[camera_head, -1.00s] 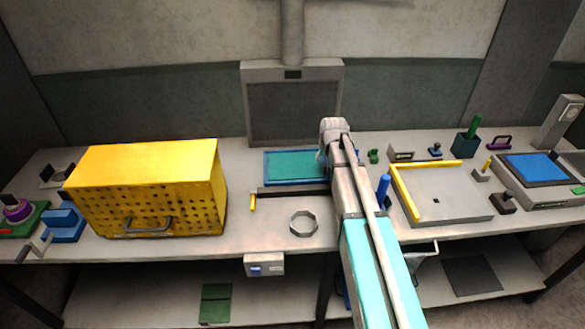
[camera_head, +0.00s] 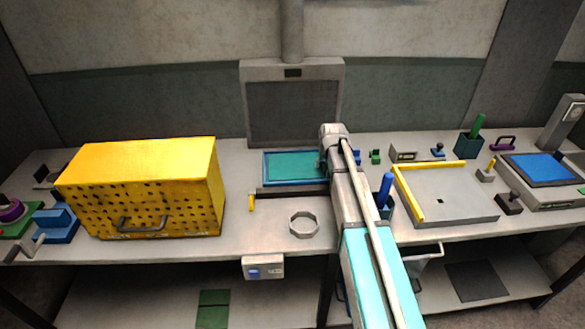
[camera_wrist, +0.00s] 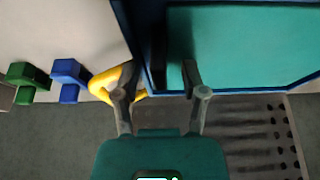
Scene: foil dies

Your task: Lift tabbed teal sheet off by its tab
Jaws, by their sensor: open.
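The teal sheet (camera_head: 294,164) lies flat inside a blue-rimmed tray (camera_head: 265,170) at the middle back of the bench. In the wrist view the teal sheet (camera_wrist: 245,45) fills the upper right, with the tray's blue rim (camera_wrist: 127,25) along its left side. My gripper (camera_wrist: 158,70) is open, its fingers apart over the tray's near left corner. The right finger overlaps the sheet in the picture; the left one is outside the rim, in front of a yellow curved piece (camera_wrist: 104,84). I cannot make out the tab. My arm hides the tray's right end in the head view.
A yellow perforated box (camera_head: 140,190) stands left. Right of my arm are a blue-handled holder (camera_head: 386,187) and a grey plate with yellow edges (camera_head: 455,195). A grey panel (camera_head: 292,110) stands behind.

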